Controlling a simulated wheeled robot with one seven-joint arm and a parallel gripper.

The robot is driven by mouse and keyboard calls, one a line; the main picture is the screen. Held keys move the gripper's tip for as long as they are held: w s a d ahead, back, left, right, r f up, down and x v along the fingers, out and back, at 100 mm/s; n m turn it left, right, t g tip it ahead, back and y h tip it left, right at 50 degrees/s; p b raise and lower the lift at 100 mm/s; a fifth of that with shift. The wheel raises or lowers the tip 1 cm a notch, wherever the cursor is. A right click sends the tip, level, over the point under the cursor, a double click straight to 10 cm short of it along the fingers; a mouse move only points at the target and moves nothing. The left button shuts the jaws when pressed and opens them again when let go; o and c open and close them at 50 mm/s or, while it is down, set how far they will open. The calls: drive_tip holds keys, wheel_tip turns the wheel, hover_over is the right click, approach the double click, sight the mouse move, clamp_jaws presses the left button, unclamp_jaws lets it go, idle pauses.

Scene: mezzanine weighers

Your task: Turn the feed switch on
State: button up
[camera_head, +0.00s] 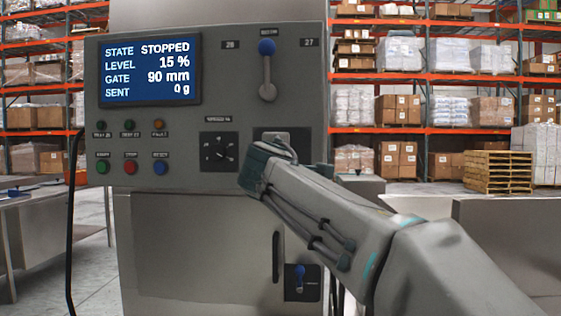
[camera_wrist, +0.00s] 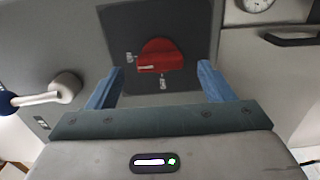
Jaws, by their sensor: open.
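A red half-round switch knob (camera_wrist: 160,55) sits on a dark plate (camera_wrist: 190,25) in the wrist view. Small pale labels lie beside and below it, too small to read. My gripper (camera_wrist: 161,68) is open and empty, one blue finger on each side of the knob. I cannot tell whether the fingers touch the plate. In the head view my arm's end covers most of this spot, and only the upper part of a plate (camera_head: 271,134) shows. The panel's screen (camera_head: 151,68) reads STATE STOPPED, LEVEL 15 %, GATE 90 mm, SENT 0 g.
A blue-ended lever (camera_head: 267,75) stands above my arm's end. A black rotary dial (camera_head: 219,152) is to its left, with several push buttons (camera_head: 130,167) further left.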

drive_tip(key=s, duration=1)
drive_tip(key=shift+s+a, duration=0.15)
drive_tip(key=shift+a, duration=0.05)
drive_tip(key=shift+d, duration=0.1)
drive_tip(key=s+d+f+m+g+h+p, duration=0.2)
drive_tip(key=s+d+f+m+g+p, duration=0.2)
drive_tip(key=d+f+m+g+p, duration=0.65)
drive_tip(key=s+d+f+m+g+y+p, duration=0.1)
drive_tip(key=s+d+f+m+g+p, duration=0.1)
drive_tip(key=s, duration=0.6)
drive_tip(key=s+d+f+m+g+y+p, duration=0.1)
drive_tip(key=s+d+f+m+g+p, duration=0.1)
drive_tip(key=s+d+f+m+p, duration=0.3)
drive_tip(key=s+d+f+p, duration=0.1)
drive_tip(key=s+f+p, duration=0.2)
drive_tip(key=f, duration=0.3)
drive_tip(key=shift+s+g+y, duration=0.2)
drive_tip(key=shift+g+y, duration=0.1)
drive_tip(key=shift+g, duration=0.05)
